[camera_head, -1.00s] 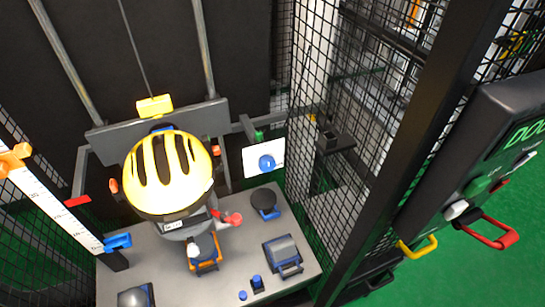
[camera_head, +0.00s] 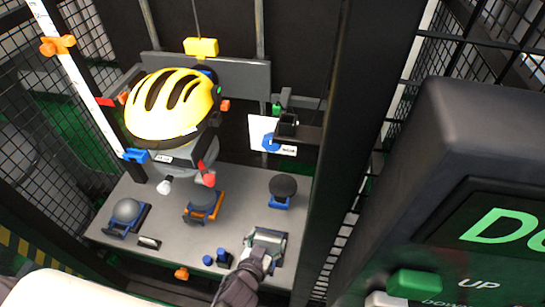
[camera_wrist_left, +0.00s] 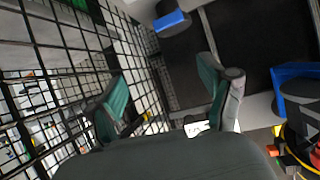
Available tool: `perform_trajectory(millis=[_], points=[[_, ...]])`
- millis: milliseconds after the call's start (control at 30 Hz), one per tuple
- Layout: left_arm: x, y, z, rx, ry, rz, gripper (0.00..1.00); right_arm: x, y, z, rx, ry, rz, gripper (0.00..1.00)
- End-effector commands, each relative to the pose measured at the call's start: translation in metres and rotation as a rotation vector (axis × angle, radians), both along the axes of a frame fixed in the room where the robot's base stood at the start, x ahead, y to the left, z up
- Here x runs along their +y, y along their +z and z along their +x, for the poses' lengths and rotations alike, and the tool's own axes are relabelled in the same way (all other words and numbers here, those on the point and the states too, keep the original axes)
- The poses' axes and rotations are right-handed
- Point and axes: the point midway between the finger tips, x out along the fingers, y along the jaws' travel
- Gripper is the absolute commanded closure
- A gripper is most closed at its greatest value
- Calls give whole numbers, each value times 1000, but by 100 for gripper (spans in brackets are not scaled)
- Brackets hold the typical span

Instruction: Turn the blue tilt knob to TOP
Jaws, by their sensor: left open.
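The blue tilt knob (camera_head: 270,142) is on a white plate (camera_head: 287,150) with small dark marks, right of the helmeted headform in the head view. The marks are too small to read. My left gripper (camera_head: 256,258) is low in the head view, by the grey block anvil, well below the knob and apart from it. In the left wrist view its two teal-padded fingers (camera_wrist_left: 168,98) are spread with nothing held between them. A small white patch shows beyond them, but I cannot tell what it is. My right gripper is not in view.
A headform in a yellow helmet (camera_head: 168,104) hangs over the grey bench (camera_head: 160,225). Several anvils stand there, including a black disc (camera_head: 283,185) and a grey block (camera_head: 268,240). A dark post (camera_head: 345,140) and a control panel (camera_head: 480,150) stand right. A mesh fence (camera_wrist_left: 50,70) runs close by.

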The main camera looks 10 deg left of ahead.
Motion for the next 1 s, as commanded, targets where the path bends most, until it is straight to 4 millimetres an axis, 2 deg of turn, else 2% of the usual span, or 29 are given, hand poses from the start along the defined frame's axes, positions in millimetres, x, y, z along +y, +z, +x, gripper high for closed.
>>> perform_trajectory(millis=[33, 100, 200, 333, 433, 567, 1000], points=[[-1, 31, 14, -94, 22, -20, 19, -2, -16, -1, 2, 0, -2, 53], [1, 78, 25, -202, 51, -43, 19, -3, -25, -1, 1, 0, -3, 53], [8, 135, 31, -329, 91, -72, 19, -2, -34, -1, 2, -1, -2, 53], [17, 182, 30, -433, 126, -94, 19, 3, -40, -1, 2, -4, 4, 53], [21, 199, 30, -469, 138, -103, 19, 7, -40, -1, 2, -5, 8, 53], [21, 206, 41, -479, 140, -104, 19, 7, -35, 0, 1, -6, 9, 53], [21, 206, 129, -476, 139, -102, 19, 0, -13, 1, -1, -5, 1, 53]])
